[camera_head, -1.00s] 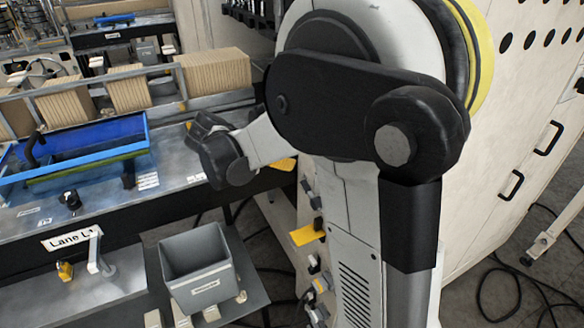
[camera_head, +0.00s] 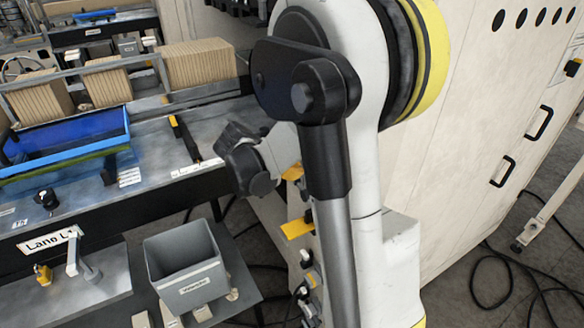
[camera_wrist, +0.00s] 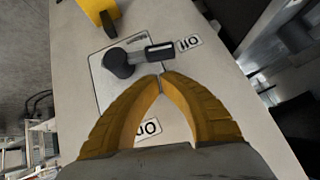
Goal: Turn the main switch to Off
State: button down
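The main switch (camera_wrist: 118,63) shows in the wrist view as a black round hub on a pale plate. Its handle (camera_wrist: 160,52) with a pale inset points right, its end beside the upside-down Off label (camera_wrist: 188,44). The On label (camera_wrist: 148,128) is lower, partly hidden behind my fingers. My gripper (camera_wrist: 161,84) has its yellow fingertips together, with nothing seen between them. The tips are just below the handle in the picture; I cannot tell whether they touch it. In the head view I cannot make out the switch, and my arm covers much of the middle.
A yellow and black part (camera_wrist: 98,12) sits above the switch. In the head view, a grey bin (camera_head: 186,266) and a blue tray (camera_head: 66,143) are at left. A yellow plate (camera_head: 297,228) juts out near my arm. A cream cabinet (camera_head: 470,130) stands at right; cables lie on the floor.

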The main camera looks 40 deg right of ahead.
jog(key=shift+w+f, duration=0.2)
jog(key=shift+f, duration=0.65)
